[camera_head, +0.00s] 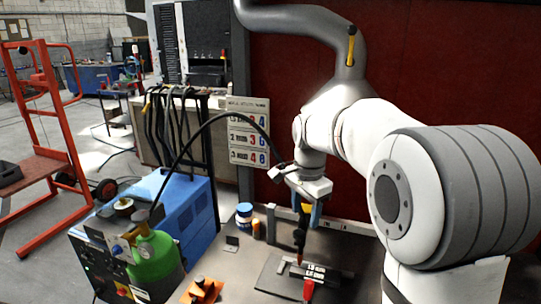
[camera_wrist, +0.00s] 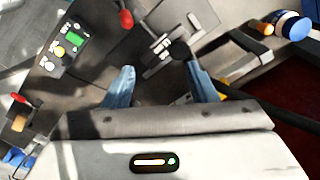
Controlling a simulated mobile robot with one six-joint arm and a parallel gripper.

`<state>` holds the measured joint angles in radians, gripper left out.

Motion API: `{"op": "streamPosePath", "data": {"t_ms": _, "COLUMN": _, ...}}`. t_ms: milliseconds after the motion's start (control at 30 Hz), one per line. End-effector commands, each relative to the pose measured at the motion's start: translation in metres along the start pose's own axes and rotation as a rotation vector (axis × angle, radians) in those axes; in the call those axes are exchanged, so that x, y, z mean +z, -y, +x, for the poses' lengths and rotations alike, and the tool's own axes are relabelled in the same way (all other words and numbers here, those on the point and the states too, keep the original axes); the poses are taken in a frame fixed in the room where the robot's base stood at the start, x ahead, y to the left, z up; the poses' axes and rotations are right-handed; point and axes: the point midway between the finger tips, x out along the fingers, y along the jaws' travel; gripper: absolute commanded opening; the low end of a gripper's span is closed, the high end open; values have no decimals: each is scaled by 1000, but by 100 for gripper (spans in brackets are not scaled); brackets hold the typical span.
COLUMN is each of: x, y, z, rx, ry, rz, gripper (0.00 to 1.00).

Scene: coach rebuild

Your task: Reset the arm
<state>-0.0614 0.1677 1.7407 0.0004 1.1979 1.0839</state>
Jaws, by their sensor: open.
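My gripper (camera_head: 308,212) hangs over the workbench (camera_head: 238,268) at the end of the white arm in the head view. In the wrist view its two blue fingers stand wide apart, with bare bench surface between the tips (camera_wrist: 162,84). A black torch-like tool (camera_head: 299,238) with an orange tip is just below the gripper. It also shows beside the right finger in the wrist view (camera_wrist: 180,50), with a black cable running off to the right. I cannot tell whether it touches the finger.
A dark plate (camera_head: 270,278) with metal pieces and a red-handled clamp (camera_head: 308,289) lies under the gripper. A blue-white tub (camera_head: 244,214) stands behind. A blue machine (camera_head: 190,215) and a green cylinder (camera_head: 155,258) are at left. A dark red panel (camera_head: 420,70) stands behind my arm.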

Motion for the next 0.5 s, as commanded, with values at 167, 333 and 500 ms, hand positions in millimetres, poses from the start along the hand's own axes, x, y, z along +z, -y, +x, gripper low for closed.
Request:
{"op": "streamPosePath", "data": {"t_ms": 167, "x": 23, "y": -57, "z": -14, "rx": -54, "ry": -41, "rz": -243, "gripper": 52}}
{"op": "streamPosePath", "data": {"t_ms": 333, "x": 45, "y": -110, "z": -14, "rx": -93, "ry": -92, "rz": -483, "gripper": 52}}
{"op": "streamPosePath", "data": {"t_ms": 500, "x": 69, "y": -160, "z": -4, "rx": -119, "ry": -155, "rz": -720, "gripper": 52}}
